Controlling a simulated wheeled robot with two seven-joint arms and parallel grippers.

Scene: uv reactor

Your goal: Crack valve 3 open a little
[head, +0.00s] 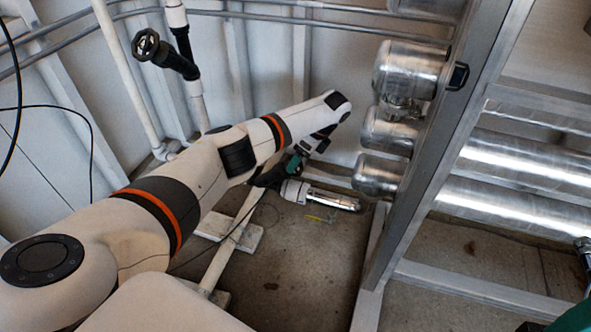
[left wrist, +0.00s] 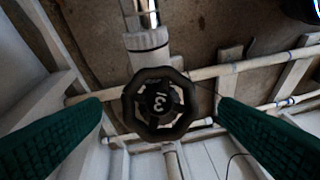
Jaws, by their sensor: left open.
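Valve 3 has a black handwheel (left wrist: 160,103) with a white "3" on its hub, in the middle of the left wrist view. Its white body leads to a shiny metal pipe; in the head view the white collar (head: 293,191) and metal pipe (head: 332,200) show, with the wheel mostly hidden by my gripper. My left gripper (head: 290,168) is open, and its green fingers (left wrist: 162,106) stand left and right of the wheel, with visible gaps. A green piece in the head view's bottom right corner may be part of my right gripper (head: 577,318); its jaws are not shown.
Another black handwheel (head: 146,44) sits on a pipe at the upper left. Shiny metal cylinders (head: 408,70) and a grey frame post (head: 428,150) stand right of valve 3. White pipes and thin cables cross the floor. Bare floor (head: 310,260) lies below the valve.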

